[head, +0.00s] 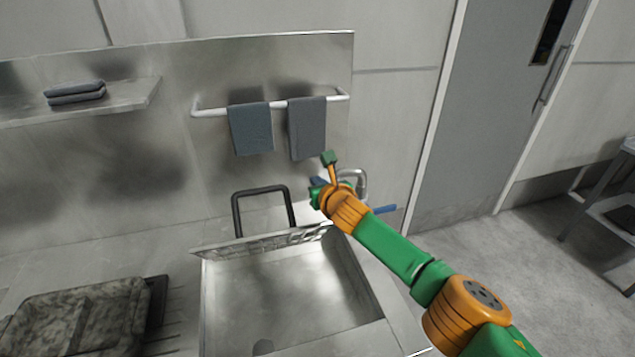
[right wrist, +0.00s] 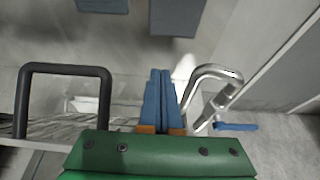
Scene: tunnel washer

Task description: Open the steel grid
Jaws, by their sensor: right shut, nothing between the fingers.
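The steel grid (head: 262,243) is at the back edge of the sink basin (head: 290,290). It is raised and seen nearly edge-on, and the basin below is uncovered. Its black handle (head: 236,215) stands up behind it. In the right wrist view the handle (right wrist: 62,69) is at the left, with part of the grid (right wrist: 50,130) below it. My right gripper (head: 317,182) is above the back right of the sink, to the right of the handle and apart from it. Its blue fingers (right wrist: 159,90) are shut and empty. My left gripper is not in view.
A steel faucet (right wrist: 215,75) with a blue lever (right wrist: 236,127) stands close to the right of my right gripper. Two grey towels hang on a rail (head: 205,111) behind. A dark tray (head: 140,318) is left of the sink. Open floor lies to the right.

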